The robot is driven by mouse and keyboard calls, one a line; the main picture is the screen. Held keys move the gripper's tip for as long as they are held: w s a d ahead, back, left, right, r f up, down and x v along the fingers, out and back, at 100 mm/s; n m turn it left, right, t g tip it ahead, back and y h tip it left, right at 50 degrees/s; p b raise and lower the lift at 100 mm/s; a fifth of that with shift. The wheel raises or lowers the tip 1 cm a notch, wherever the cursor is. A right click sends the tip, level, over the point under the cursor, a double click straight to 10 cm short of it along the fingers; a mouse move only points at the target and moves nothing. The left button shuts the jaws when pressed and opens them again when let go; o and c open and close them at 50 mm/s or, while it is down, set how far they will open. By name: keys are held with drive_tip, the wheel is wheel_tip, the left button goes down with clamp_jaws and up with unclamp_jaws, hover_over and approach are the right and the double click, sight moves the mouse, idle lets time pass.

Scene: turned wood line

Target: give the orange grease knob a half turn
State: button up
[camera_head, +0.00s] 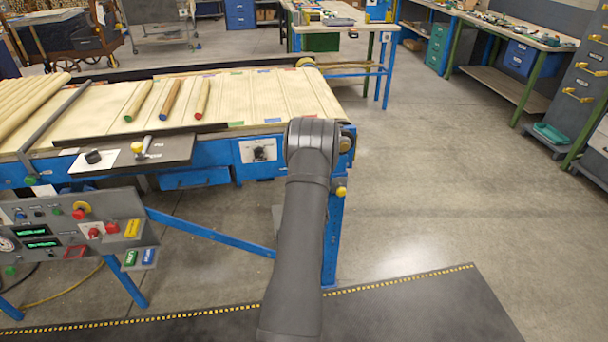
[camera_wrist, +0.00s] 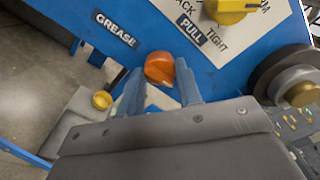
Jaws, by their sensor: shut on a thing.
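The orange grease knob (camera_wrist: 160,66) sits on a blue panel in the wrist view, below and right of the "GREASE" label (camera_wrist: 115,29). My gripper (camera_wrist: 159,72) is shut on it, with one finger on each side. In the head view my own arm covers the knob and the gripper at the end of the blue-framed table (camera_head: 258,151).
A yellow knob (camera_wrist: 232,10) on a white "TIGHT" plate and a dark roller end (camera_wrist: 290,80) lie close by in the wrist view. Several wooden rods lie on the slatted table top (camera_head: 260,95). A control panel (camera_head: 75,228) stands at left. The floor at right is clear.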

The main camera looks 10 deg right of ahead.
drive_tip(key=o, duration=1)
drive_tip(key=shift+s, duration=0.1)
drive_tip(key=s, duration=1.7)
drive_tip(key=shift+s, duration=0.15)
drive_tip(key=w, duration=1.7)
drive_tip(key=shift+w, duration=0.25)
